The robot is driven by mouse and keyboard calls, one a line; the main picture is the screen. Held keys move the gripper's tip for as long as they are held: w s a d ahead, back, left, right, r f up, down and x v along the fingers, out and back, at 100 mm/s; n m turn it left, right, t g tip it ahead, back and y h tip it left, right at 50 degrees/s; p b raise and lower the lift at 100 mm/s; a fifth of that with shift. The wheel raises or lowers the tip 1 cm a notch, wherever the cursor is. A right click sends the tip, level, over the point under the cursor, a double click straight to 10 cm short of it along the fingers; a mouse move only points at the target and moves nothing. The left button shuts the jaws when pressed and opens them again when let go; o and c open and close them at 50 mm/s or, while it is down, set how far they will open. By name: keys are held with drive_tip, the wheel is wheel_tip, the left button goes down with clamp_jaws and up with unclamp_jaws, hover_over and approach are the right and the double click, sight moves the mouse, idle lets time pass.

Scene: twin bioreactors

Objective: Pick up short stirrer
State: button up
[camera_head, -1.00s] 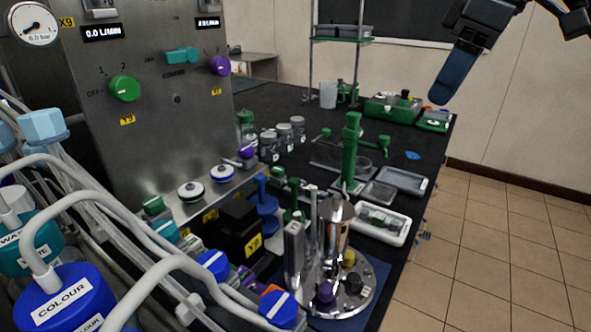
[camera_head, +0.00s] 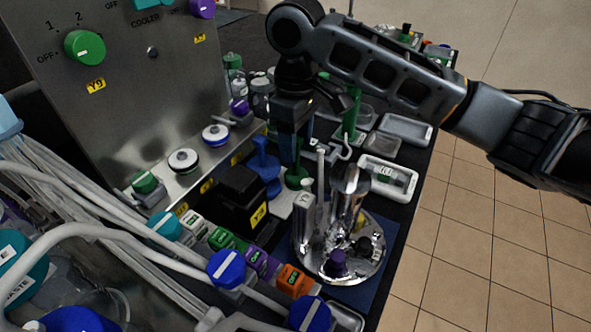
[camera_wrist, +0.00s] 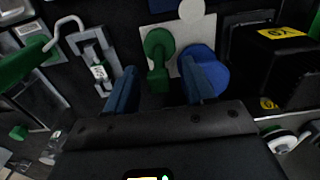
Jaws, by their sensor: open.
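My gripper (camera_head: 297,150) points down over the bench, open, with two blue fingers; they also show in the wrist view (camera_wrist: 160,90). A green stirrer-like piece with a round end (camera_wrist: 158,45) lies between and ahead of the fingertips. In the head view its green base (camera_head: 297,179) shows just below my gripper, its upper part hidden. A blue piece of similar shape (camera_head: 264,168) stands to its left. In the wrist view the blue piece (camera_wrist: 212,70) is partly behind the right finger. Neither is gripped. I cannot tell for sure which is the short stirrer.
A white plate (camera_wrist: 184,32) lies under both pieces. A shiny metal vessel assembly (camera_head: 347,195) with upright posts stands close right. A white tray (camera_head: 401,171) lies beyond it. The steel panel (camera_head: 140,105) rises at left.

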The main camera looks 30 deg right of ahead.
drive_tip(key=shift+f, duration=1.45)
drive_tip(key=shift+c, duration=0.2)
clamp_jaws()
